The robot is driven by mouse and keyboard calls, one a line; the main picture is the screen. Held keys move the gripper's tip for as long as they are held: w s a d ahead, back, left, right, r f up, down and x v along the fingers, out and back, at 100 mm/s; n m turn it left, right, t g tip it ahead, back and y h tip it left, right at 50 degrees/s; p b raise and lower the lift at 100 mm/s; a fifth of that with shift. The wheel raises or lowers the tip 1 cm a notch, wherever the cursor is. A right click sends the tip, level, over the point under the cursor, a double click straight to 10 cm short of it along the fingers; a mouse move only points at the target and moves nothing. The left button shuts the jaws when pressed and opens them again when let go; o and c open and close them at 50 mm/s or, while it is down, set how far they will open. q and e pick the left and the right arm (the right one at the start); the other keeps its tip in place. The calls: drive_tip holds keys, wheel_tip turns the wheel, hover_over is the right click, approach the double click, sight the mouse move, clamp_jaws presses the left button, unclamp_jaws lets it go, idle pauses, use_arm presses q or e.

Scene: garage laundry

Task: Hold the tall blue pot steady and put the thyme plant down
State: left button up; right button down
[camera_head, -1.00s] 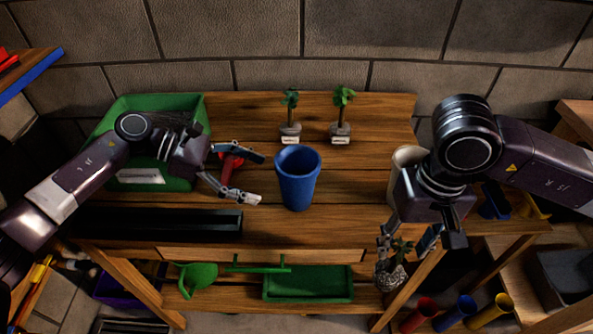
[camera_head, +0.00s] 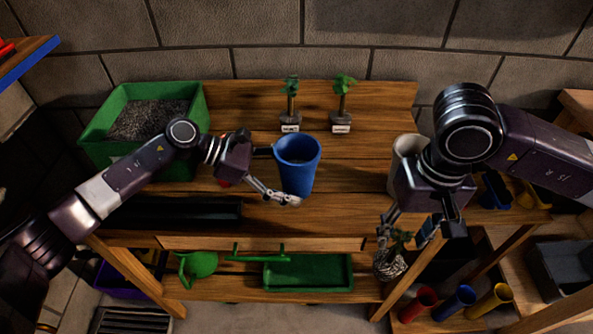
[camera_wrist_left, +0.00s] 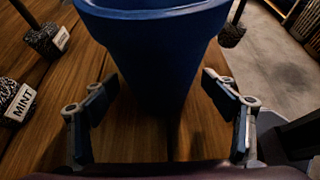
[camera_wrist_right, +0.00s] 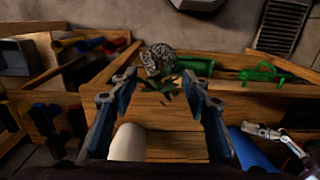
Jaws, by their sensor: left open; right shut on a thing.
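The tall blue pot (camera_head: 298,172) stands upright and looks empty on the bench. My left gripper (camera_head: 284,174) is open, with its fingers on either side of the pot; in the left wrist view the pot (camera_wrist_left: 155,50) rises between the fingers, with contact unclear. My right gripper (camera_head: 404,236) is shut on a small leafy plant, taken to be the thyme, whose speckled root ball (camera_head: 390,266) hangs beyond the bench's front edge. The plant (camera_wrist_right: 160,64) also shows between the fingers in the right wrist view; no label is visible on it.
Two labelled seedlings stand at the back; the left one (camera_head: 291,110) reads MINT in the left wrist view. A green bin (camera_head: 100,135) of dark granules is at the left, a black tray (camera_head: 180,214) in front. A pale pot (camera_head: 402,155) stands beside my right arm.

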use_arm(q)
drive_tip(key=c, duration=1.1)
drive_tip(key=shift+o, duration=0.2)
use_arm(e)
drive_tip(key=shift+w+r, duration=0.2)
drive_tip(key=shift+r, duration=0.1)
drive_tip(key=w+a+r+m, duration=0.1)
drive_tip(key=w+a+r, duration=0.55)
drive_tip(key=r, duration=0.35)
drive_tip(key=w+a+r+m, duration=0.1)
drive_tip(key=w+a+r, duration=0.4)
drive_tip(key=w+r, duration=0.4)
drive_tip(key=w+a+r+m, duration=0.2)
drive_tip(key=a+r, duration=0.2)
drive_tip(key=a, duration=0.3)
wheel_tip(320, 180, down, 10)
drive_tip(key=shift+a+m, duration=0.25)
drive_tip(key=shift+m, duration=0.05)
